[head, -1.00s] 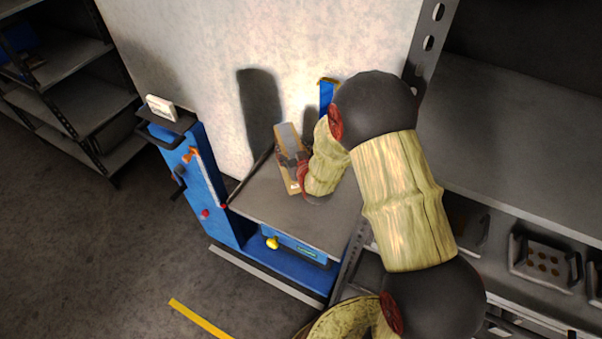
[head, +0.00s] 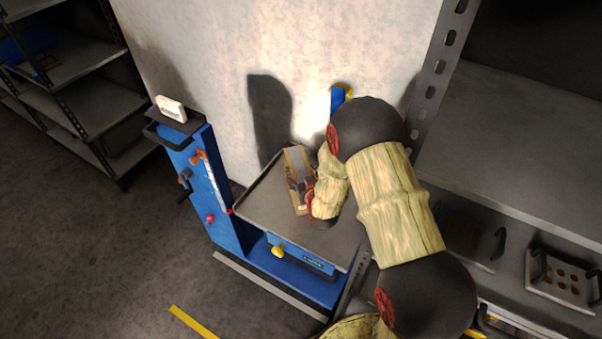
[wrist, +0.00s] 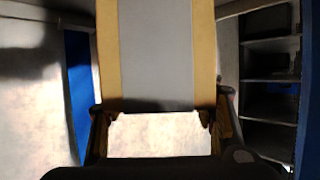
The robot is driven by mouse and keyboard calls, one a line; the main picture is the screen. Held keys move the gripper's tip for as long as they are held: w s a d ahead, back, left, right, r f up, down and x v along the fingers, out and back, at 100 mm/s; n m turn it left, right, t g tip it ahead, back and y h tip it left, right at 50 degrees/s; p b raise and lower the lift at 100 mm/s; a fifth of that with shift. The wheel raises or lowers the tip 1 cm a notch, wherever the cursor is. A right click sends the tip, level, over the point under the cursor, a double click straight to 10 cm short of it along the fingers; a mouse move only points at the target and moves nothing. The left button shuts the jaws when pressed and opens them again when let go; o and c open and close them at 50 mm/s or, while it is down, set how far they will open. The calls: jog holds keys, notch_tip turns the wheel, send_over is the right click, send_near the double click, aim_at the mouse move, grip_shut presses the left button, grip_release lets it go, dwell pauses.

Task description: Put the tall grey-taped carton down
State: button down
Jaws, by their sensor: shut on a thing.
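The tall carton (head: 299,165) is tan cardboard with a grey tape strip down its face. My gripper (head: 305,187) is shut on it, seen over the grey top of the blue cart (head: 268,205) in the head view. The carton looks roughly upright. I cannot tell whether its base touches the cart top. In the wrist view the carton (wrist: 108,60) fills the upper middle, with its grey tape facing the camera. The fingers of my gripper (wrist: 160,112) lie at its two sides. My arm hides part of the cart top at right.
The blue cart post carries a small white box (head: 171,108) on its upper shelf at left. A pale wall (head: 210,60) stands close behind the cart. A grey shelf rack (head: 530,150) with bins is at right. Bare cart top shows left and in front of the carton.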

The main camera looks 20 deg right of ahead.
jog(key=c, duration=0.7)
grip_release()
jog(key=shift+f, duration=0.1)
jog(key=shift+s+r, duration=0.25)
jog(key=shift+r, duration=0.05)
jog(key=p+v, duration=0.3)
jog(key=v, duration=0.8)
jog(key=shift+s+r, duration=0.1)
jog(key=shift+s, duration=0.15)
